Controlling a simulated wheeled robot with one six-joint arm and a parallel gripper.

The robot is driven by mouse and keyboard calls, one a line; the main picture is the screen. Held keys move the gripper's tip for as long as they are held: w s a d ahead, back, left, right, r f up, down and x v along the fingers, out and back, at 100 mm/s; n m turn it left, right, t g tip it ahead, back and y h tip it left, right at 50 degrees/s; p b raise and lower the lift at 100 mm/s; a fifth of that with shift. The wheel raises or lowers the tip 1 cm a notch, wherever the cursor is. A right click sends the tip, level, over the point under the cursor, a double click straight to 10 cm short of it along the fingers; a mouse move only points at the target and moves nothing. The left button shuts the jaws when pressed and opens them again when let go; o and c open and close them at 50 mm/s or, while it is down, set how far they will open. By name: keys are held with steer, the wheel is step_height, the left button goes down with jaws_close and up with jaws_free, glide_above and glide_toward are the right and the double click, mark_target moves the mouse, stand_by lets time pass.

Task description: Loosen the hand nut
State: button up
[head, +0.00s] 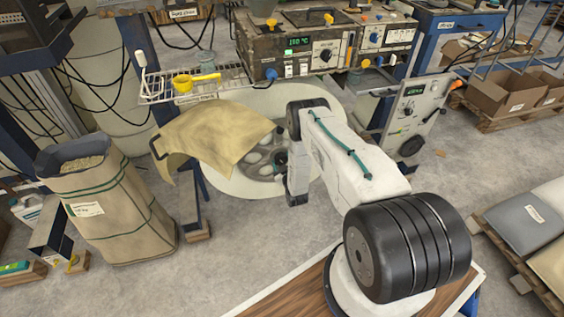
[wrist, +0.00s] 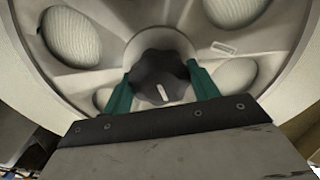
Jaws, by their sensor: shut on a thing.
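The hand nut (wrist: 160,76) is a black lobed knob with a small pale mark, at the centre of a pale wheel (wrist: 108,18) with several oval openings. My gripper (wrist: 158,73) has its two green fingers on opposite sides of the nut and is shut on it.
A tan sheet (head: 212,138) hangs over the wheel's left side. A large sack (head: 108,205) stands at the left. Open floor lies at front left.

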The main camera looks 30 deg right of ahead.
steer(key=n, duration=0.4)
steer(key=shift+n, duration=0.3)
steer(key=n, duration=0.3)
steer(key=shift+n, duration=0.4)
steer(key=n, duration=0.4)
steer(key=shift+n, duration=2)
steer(key=o, duration=1)
